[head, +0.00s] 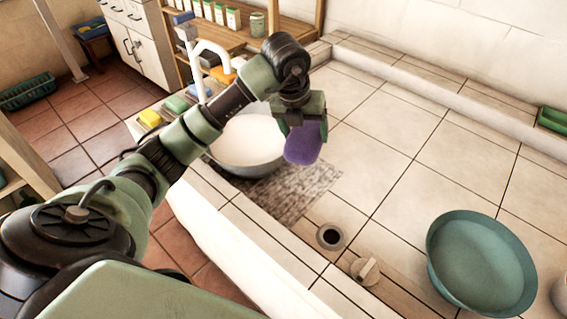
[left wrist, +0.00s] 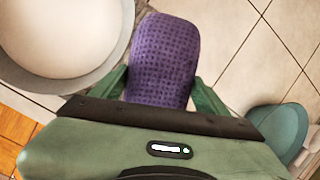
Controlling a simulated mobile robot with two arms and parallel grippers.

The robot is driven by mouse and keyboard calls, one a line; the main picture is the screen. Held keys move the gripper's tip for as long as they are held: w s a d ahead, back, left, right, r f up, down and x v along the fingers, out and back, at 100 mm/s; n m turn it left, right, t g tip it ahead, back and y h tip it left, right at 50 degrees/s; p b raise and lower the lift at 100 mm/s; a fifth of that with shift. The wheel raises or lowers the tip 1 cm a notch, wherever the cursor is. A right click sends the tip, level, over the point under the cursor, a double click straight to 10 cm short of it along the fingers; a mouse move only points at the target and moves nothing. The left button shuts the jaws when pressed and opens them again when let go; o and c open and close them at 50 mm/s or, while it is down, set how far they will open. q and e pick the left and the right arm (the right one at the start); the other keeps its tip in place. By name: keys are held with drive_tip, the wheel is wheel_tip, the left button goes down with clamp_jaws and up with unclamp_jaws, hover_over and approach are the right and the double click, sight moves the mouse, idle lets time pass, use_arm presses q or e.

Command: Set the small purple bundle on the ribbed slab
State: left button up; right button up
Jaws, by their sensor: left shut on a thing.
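The small purple bundle (head: 303,145) hangs from my left gripper (head: 301,121) in the head view. The left gripper is shut on it, and the left wrist view shows the bundle's waffle-textured cloth (left wrist: 165,60) between the two green fingers. The ribbed slab (head: 305,192) is a grey, worn-looking patch on the tiled top. The bundle is above the slab's far part, close to the rim of the white-filled basin, apart from the slab as far as I can tell. My right gripper is not in view.
A metal basin (head: 228,160) with white contents stands just left of the slab. A drain hole (head: 330,236) and a round stopper (head: 366,270) lie nearer the front. A teal bowl (head: 480,262) stands at the right.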

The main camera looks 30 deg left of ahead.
use_arm(q)
wheel_tip(320, 180, down, 18)
drive_tip(key=shift+f+p, duration=0.1)
drive_tip(key=shift+p, duration=0.95)
drive_tip(key=shift+f, duration=0.1)
drive_tip(key=o, duration=1)
drive_tip(key=b+v, duration=0.1)
drive_tip(key=v, duration=1.1)
